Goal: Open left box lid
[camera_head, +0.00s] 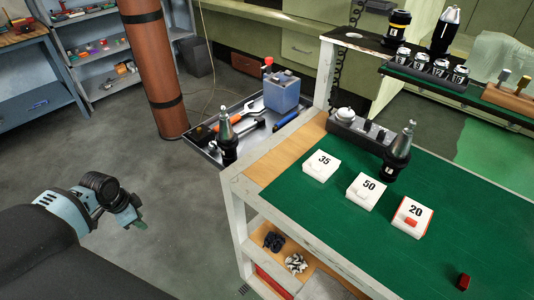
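Three small white boxes stand in a row on the green mat of the cart top (340,215). The left box (321,166) is marked 35, the middle box (364,191) 50, and the right box (412,217) 20. The left box looks closed. The right box has red on it. My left gripper (136,218) hangs over the floor at the left, well away from the cart and the boxes. It is small and seen at an angle, so its finger opening is unclear. My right gripper is not in view.
A red piece (463,282) lies at the front right of the mat. A tool tray (209,150) and a brown column (155,70) stand beyond.

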